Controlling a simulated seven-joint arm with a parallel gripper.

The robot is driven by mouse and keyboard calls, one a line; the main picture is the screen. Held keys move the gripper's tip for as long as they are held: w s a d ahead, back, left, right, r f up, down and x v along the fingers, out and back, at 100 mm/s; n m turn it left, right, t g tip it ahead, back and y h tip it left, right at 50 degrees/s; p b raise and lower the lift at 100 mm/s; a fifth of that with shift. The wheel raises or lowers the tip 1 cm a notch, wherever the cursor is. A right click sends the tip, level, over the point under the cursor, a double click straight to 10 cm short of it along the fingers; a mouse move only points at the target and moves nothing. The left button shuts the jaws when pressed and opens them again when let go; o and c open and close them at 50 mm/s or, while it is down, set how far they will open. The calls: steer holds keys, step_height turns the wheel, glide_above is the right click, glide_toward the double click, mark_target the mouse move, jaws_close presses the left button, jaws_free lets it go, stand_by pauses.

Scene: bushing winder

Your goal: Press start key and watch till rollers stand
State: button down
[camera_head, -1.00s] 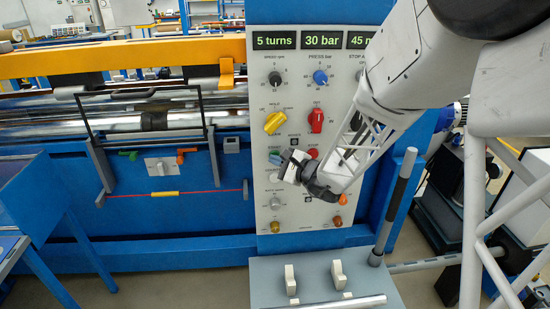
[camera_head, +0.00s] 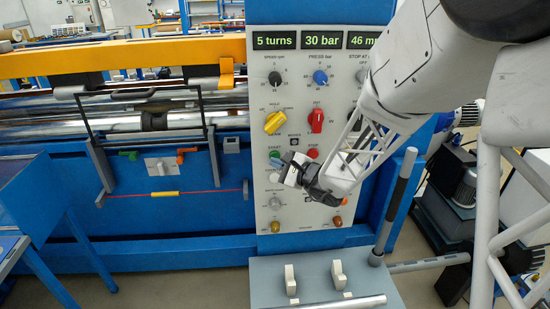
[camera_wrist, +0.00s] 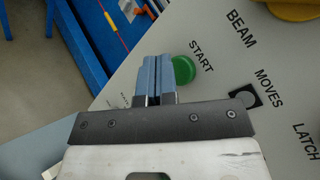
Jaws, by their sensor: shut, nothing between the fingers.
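The green start key (camera_wrist: 184,70) sits beside the START label in the wrist view. My gripper (camera_wrist: 153,72) is shut and empty, its blue fingertips together at the key's left edge and hiding part of it. I cannot tell whether they touch it. In the head view my gripper (camera_head: 277,162) is at the left part of the control panel (camera_head: 262,205), where it mostly covers the key. The long shiny rollers (camera_head: 110,127) lie across the machine at the left. Whether they turn cannot be told.
Yellow (camera_head: 274,123) and red (camera_head: 316,120) knobs and a red stop key (camera_head: 313,154) are close by. A grey pedestal with two white switches (camera_head: 338,275) stands below.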

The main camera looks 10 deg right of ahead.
steer(key=shift+s, duration=2.55)
steer(key=s+a+r+n+g+h, duration=0.1)
steer(key=s+r+n+g, duration=0.3)
steer(key=s, duration=0.5)
steer(key=s+a+r+n+g+h, duration=0.1)
steer(key=s+a+n+g, duration=0.1)
steer(key=s+n+g, duration=0.5)
steer(key=s+d+r+n+h, duration=0.2)
steer(key=s+d+n+h, duration=0.1)
steer(key=s+d+h, duration=0.2)
steer(key=s+d+r+n+t+h, duration=0.1)
steer(key=s+d+n+h, duration=0.1)
steer(key=s+d+h, duration=0.3)
steer(key=s+d, duration=0.3)
steer(key=s, duration=0.2)
steer(key=shift+r+n+t+h, duration=0.3)
steer(key=shift+r+n, duration=0.1)
steer(key=shift+d, duration=0.1)
stand_by(1.9)
